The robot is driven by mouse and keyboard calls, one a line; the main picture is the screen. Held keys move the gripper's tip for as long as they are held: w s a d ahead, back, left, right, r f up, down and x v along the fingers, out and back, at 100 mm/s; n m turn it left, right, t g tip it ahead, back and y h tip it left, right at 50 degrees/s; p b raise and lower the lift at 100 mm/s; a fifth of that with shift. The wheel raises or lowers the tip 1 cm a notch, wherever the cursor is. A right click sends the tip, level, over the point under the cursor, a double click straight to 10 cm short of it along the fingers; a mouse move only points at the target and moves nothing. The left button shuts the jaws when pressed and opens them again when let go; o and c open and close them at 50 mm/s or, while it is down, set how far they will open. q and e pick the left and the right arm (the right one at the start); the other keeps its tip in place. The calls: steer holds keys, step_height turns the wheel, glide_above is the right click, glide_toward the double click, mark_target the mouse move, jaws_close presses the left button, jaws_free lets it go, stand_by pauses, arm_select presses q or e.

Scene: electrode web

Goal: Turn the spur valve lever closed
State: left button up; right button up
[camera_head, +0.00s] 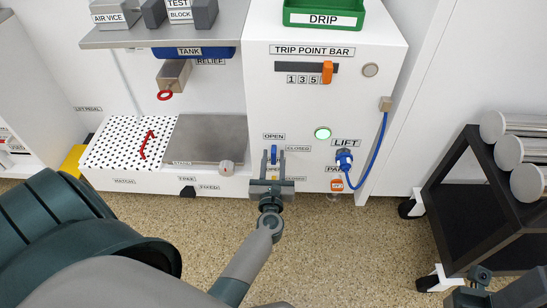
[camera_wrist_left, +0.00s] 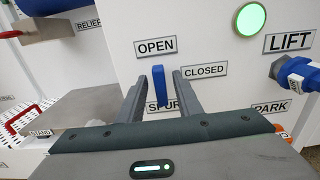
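The blue spur valve lever (camera_wrist_left: 159,86) stands upright on the white panel, under the OPEN label (camera_wrist_left: 156,46) and left of the CLOSED label (camera_wrist_left: 205,70). The SPUR label below it is partly hidden by a finger. In the head view the lever (camera_head: 274,150) shows between the fingertips. My left gripper (camera_head: 274,156) is open, with one finger on each side of the lever; in the left wrist view (camera_wrist_left: 159,80) small gaps show on both sides. I cannot tell how deep the lever sits between the fingers. My right gripper's fingers do not show.
A lit green button (camera_head: 322,133) is above right of the lever. A blue LIFT plug (camera_head: 344,160) with a cable is to the right. A steel plate (camera_head: 210,138) and a knob (camera_head: 227,168) are left. A black cart (camera_head: 470,200) with metal rolls stands far right.

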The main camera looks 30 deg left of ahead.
arm_select(q)
steer(key=shift+w+a, duration=0.15)
steer(key=shift+w, duration=0.1)
steer(key=shift+c, duration=0.3)
jaws_close()
